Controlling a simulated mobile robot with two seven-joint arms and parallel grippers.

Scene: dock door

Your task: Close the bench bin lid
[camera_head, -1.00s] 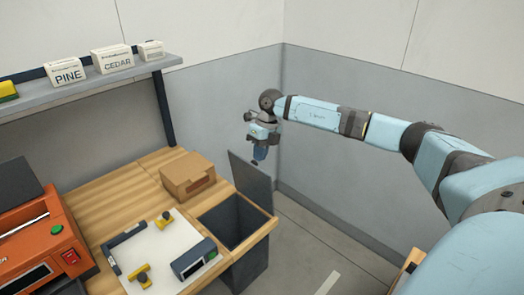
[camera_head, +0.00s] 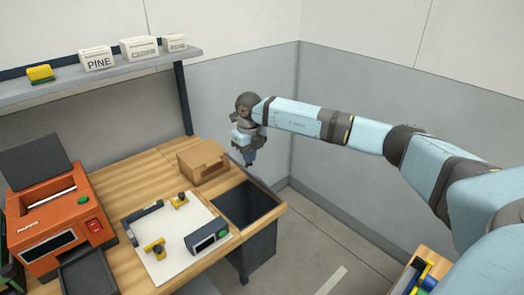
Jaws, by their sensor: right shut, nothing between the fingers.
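The bench bin (camera_head: 258,250) hangs at the right end of the wooden bench. Its dark lid (camera_head: 247,204) no longer stands upright; a dark panel appears to lie flat across the bin mouth, though its exact seating is hard to tell. My right gripper (camera_head: 249,163) points down above the back edge of the bin mouth, apart from the dark panel. It is shut and empty. My left gripper is not in view.
A cardboard box (camera_head: 202,161) sits just left of my right gripper. A white board (camera_head: 165,240) with yellow-handled tools and an orange machine (camera_head: 60,225) occupy the bench. A shelf (camera_head: 110,79) with labelled boxes runs above.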

